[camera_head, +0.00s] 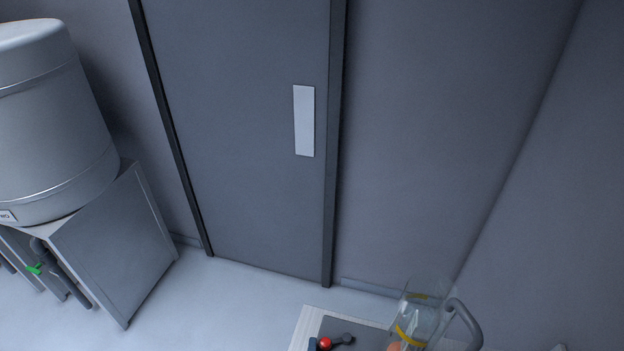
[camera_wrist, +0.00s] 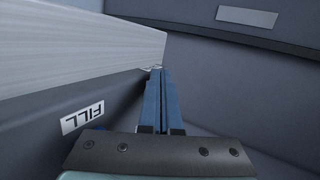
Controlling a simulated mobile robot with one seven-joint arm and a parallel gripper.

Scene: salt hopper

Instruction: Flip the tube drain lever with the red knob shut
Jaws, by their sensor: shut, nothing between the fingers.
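The red knob (camera_head: 325,343) shows at the bottom edge of the head view, with a dark lever piece (camera_head: 346,338) beside it. The lever's full position is cut off by the frame edge. A clear tube (camera_head: 418,307) with yellow bands stands to its right, its lower part out of frame. My gripper (camera_wrist: 157,70) shows in the wrist view with its two blue fingers together and nothing between them. Its tips are close to the corner of a pale ribbed slab (camera_wrist: 90,42); I cannot tell whether they touch. The red knob is not visible in the wrist view.
A FILL label (camera_wrist: 82,118) is upside down on a dark face left of my fingers. A grey tank (camera_head: 50,130) stands on a cabinet (camera_head: 115,245) at left, with a green handle (camera_head: 34,269) below. A curved grey pipe (camera_head: 468,320) rises beside the tube. A closed door (camera_head: 235,130) stands behind.

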